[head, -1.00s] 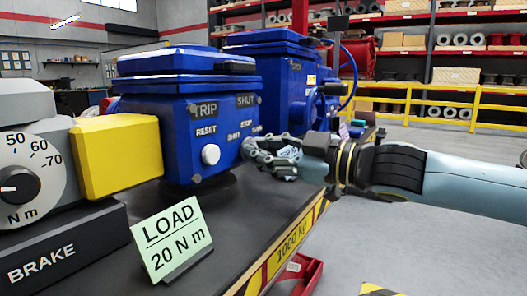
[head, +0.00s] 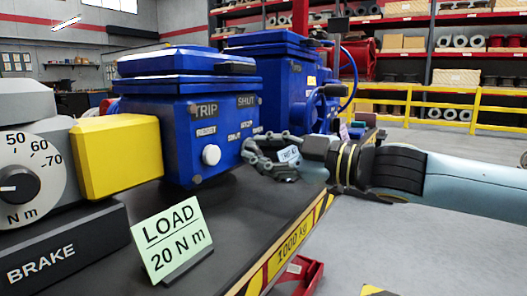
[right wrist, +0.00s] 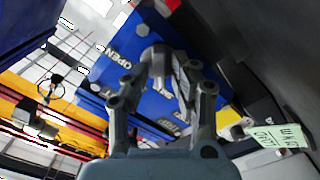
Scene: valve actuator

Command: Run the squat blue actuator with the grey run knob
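The squat blue actuator (head: 180,105) stands on the dark bench, its front lettered TRIP, RESET, SHUT, STOP and OPEN. A pale round button (head: 211,155) sits below RESET. My right gripper (head: 249,150) is at the right part of that front, just below STOP and OPEN. In the right wrist view, the right gripper's fingers (right wrist: 171,68) bend inward in front of the blue lettered face (right wrist: 150,92). My left gripper is out of view.
A yellow block (head: 118,155) and a grey brake unit with a dial (head: 20,185) stand at the left. A green LOAD 20 N m card (head: 170,238) stands in front. A taller blue actuator (head: 285,75) is behind. Bare bench top (head: 255,205) lies below my right gripper.

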